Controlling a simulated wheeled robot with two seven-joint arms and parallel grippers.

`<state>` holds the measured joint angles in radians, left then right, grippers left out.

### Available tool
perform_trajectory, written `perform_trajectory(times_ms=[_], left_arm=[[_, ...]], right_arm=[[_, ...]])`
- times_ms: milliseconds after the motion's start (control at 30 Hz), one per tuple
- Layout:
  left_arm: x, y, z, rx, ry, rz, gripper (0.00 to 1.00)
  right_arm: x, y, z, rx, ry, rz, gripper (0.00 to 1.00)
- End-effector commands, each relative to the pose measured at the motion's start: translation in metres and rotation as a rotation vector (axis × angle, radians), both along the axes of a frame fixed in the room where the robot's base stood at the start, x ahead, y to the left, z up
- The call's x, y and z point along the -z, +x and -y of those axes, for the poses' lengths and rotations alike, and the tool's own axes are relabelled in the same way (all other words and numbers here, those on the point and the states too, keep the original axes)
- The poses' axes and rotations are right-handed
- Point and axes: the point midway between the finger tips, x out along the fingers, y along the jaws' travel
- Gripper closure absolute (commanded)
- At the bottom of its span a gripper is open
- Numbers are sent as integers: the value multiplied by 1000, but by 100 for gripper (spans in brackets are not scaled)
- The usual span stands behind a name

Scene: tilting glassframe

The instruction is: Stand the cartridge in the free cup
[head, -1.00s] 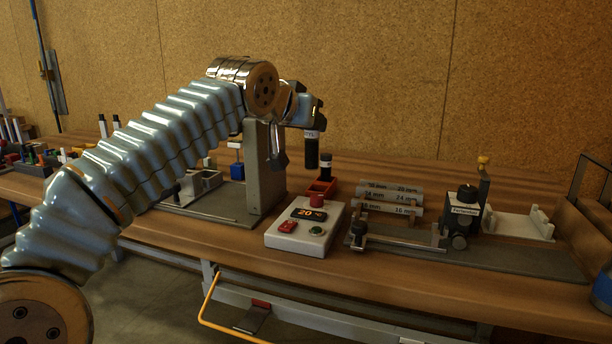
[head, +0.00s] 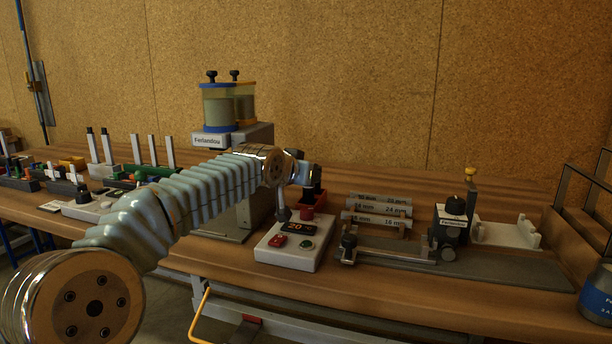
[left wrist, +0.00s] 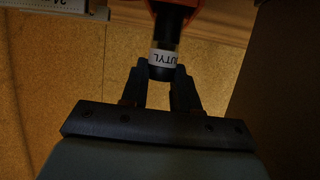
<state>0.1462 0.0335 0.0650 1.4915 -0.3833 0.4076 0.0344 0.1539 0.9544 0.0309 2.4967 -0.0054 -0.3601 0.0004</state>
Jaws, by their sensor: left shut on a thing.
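My left gripper (head: 315,178) is over the orange cup holder (head: 320,198) behind the control box. In the left wrist view its two fingers (left wrist: 160,86) are shut on a black cartridge (left wrist: 174,24) with a white label, of which "UTYL" can be read. The cartridge's far end lies between orange walls of the holder (left wrist: 197,8) in that view. I cannot tell whether it is seated in a cup. In the head view my gripper and wrist hide most of the cartridge and the cups. My right gripper is not in view.
A white control box (head: 290,250) with a red button and a lit display stands just in front. A rack of grey tubes (head: 380,208) and a black clamp fixture (head: 452,225) are to the right. A grey stand with two capped jars (head: 218,108) rises behind my arm.

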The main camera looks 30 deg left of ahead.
Motion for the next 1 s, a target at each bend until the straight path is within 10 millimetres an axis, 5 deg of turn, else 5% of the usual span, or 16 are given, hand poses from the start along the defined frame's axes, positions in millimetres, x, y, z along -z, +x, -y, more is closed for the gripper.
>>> perform_trajectory(times_ms=[233, 267, 400, 767, 1000], left_arm=[[4, 0, 0, 0, 0, 1, 100], [2, 0, 0, 0, 0, 0, 66], [2, 0, 0, 0, 0, 0, 45], [-3, -1, 0, -1, 0, 0, 45], [-19, -46, 4, -1, 2, 5, 45]], right_arm=[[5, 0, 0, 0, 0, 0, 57], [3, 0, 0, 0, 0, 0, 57], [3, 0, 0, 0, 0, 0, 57], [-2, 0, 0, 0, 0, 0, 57], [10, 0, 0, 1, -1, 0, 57]])
